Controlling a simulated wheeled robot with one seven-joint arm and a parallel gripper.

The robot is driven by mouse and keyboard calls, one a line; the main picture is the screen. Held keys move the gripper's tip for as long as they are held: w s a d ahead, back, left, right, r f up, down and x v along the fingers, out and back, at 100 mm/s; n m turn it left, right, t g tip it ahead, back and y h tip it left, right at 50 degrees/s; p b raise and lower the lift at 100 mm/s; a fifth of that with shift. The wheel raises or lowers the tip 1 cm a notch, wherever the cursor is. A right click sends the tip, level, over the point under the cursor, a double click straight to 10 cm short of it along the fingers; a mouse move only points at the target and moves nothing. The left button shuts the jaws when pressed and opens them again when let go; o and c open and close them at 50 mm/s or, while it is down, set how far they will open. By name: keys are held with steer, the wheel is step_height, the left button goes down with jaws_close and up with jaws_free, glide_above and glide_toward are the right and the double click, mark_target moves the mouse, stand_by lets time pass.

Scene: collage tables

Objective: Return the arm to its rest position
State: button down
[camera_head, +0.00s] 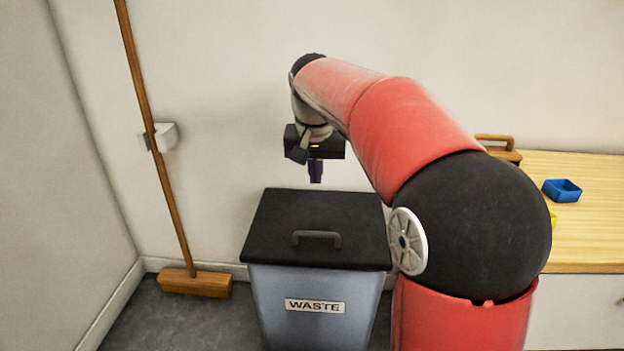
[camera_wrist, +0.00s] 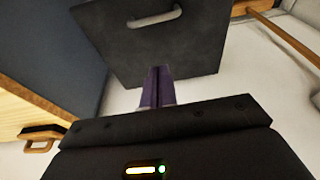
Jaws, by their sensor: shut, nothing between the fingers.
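My red and black arm reaches out over the waste bin in the head view. My gripper (camera_head: 316,180) has purple fingers that point down. It is above the far part of the bin's black lid and apart from it, as far as I can tell. In the wrist view my gripper (camera_wrist: 157,72) shows its two fingers together with nothing between them. The grey waste bin (camera_head: 280,315) stands on the floor with its black lid (camera_head: 285,215) on. The lid also shows in the wrist view (camera_wrist: 120,50).
A broom (camera_head: 195,283) leans on the wall at left, by a white wall bracket (camera_head: 167,137). A wooden table (camera_head: 590,235) stands at right with a blue tray (camera_head: 562,190), a partly hidden yellow thing (camera_head: 553,219) and a wooden-handled object (camera_head: 500,148).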

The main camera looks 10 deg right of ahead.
steer(key=s+f+n+t+p, duration=0.1)
steer(key=s+f+p, duration=0.1)
steer(key=s, duration=1.1)
steer(key=s+f+n+t+p, duration=0.1)
steer(key=s+f+n+t, duration=0.1)
steer(key=s, duration=1.2)
steer(key=shift+f+n+y+p, duration=0.3)
steer(key=shift+f+y+p, duration=0.05)
steer(key=shift+f+y, duration=0.05)
steer(key=shift+d, duration=0.1)
